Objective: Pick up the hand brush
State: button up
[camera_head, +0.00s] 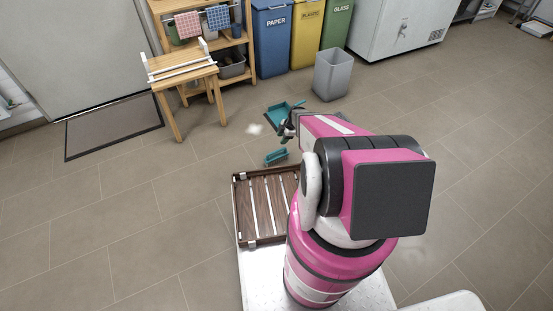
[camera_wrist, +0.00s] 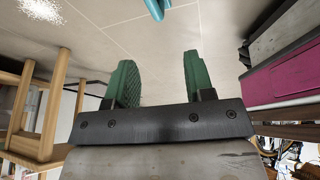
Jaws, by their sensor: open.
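The teal hand brush (camera_head: 276,156) lies on the tiled floor in the head view, just beyond the slatted wooden tray. A teal dustpan (camera_head: 277,113) shows farther off, partly hidden by my gripper (camera_head: 285,129). My gripper is between the two in the picture, a little above the brush. In the wrist view my gripper (camera_wrist: 157,75) is open, its green finger pads apart with nothing between them. A teal piece (camera_wrist: 158,8) shows at the top edge there; I cannot tell whether it is the brush or the dustpan.
A white pile (camera_head: 254,129) lies on the floor left of my gripper. A grey bin (camera_head: 333,74) stands beyond, before blue, yellow and green recycling bins. A small wooden table (camera_head: 182,74) stands at the upper left. The slatted tray (camera_head: 240,210) is nearer.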

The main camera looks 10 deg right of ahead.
jog(key=n, duration=0.2)
send_near(275, 152)
jog(key=x, duration=0.6)
jog(key=shift+d, duration=0.25)
jog(key=x, duration=0.5)
jog(key=shift+w, duration=0.3)
grip_shut()
